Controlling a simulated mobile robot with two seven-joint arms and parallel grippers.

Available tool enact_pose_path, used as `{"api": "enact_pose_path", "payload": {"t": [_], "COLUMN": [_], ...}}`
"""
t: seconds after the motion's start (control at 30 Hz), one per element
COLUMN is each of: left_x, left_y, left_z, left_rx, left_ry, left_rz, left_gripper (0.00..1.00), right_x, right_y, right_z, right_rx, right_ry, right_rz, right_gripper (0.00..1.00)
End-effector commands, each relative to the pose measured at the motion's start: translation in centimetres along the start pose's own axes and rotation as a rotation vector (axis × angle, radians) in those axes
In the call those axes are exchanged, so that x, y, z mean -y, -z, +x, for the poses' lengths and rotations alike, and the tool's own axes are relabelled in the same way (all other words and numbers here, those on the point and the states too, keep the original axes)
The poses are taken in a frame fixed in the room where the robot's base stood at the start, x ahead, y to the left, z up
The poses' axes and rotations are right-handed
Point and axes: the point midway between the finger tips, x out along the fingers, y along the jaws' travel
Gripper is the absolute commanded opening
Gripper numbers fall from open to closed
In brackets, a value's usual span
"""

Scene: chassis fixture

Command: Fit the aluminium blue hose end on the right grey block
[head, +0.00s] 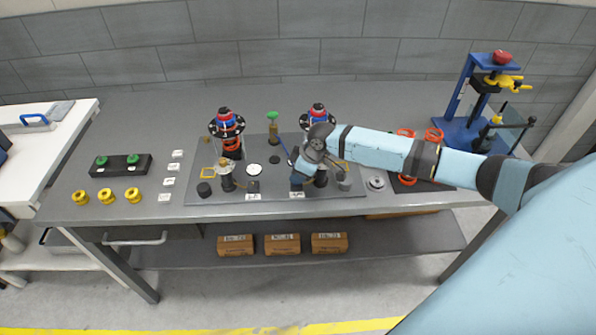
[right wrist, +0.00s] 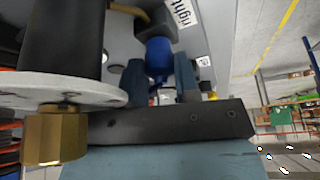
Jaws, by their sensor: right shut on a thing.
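My right gripper (head: 297,180) reaches down at the front of the fixture plate, right above the front "right" label. In the right wrist view its two fingers (right wrist: 161,85) are shut on the blue hose end (right wrist: 158,55). A tan hose (right wrist: 128,10) and a dark block (right wrist: 122,35) show close behind the blue end. I cannot tell whether the end touches the block or is seated on it. In the head view my gripper hides the right grey block. The left grey block (head: 253,186) stands behind its own label. My left gripper is not in view.
A dark post with a pale flange (right wrist: 75,92) and a brass hex fitting (right wrist: 55,138) stand close beside my right gripper. Two towers with red and blue tops (head: 225,118) stand at the back. A blue press (head: 470,100) is at right. Yellow rings (head: 106,196) lie at left.

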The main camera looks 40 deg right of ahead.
Motion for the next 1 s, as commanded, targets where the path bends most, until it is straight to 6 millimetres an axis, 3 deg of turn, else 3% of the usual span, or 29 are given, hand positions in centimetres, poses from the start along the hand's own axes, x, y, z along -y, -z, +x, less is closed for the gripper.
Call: {"api": "enact_pose_path", "payload": {"t": [0.4,0.43,0.53,0.83,1.0], "left_x": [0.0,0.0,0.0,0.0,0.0], "left_y": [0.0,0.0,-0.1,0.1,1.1], "left_z": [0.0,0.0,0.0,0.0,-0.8], "left_rx": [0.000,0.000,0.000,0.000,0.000], "left_ry": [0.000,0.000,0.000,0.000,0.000], "left_rz": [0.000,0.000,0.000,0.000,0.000], "left_gripper": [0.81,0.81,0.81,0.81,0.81], "right_x": [0.3,0.3,0.3,0.3,0.3], "right_y": [-0.4,-0.4,-0.5,-0.5,0.0], "right_z": [0.5,0.5,0.5,0.5,-0.8], "right_rx": [0.008,0.008,0.009,0.011,0.010], "right_ry": [0.006,0.006,0.006,0.007,0.007], "right_rz": [0.001,0.001,0.001,0.001,0.001], "right_gripper": [0.05,0.36,0.59,0.59,0.59]}}
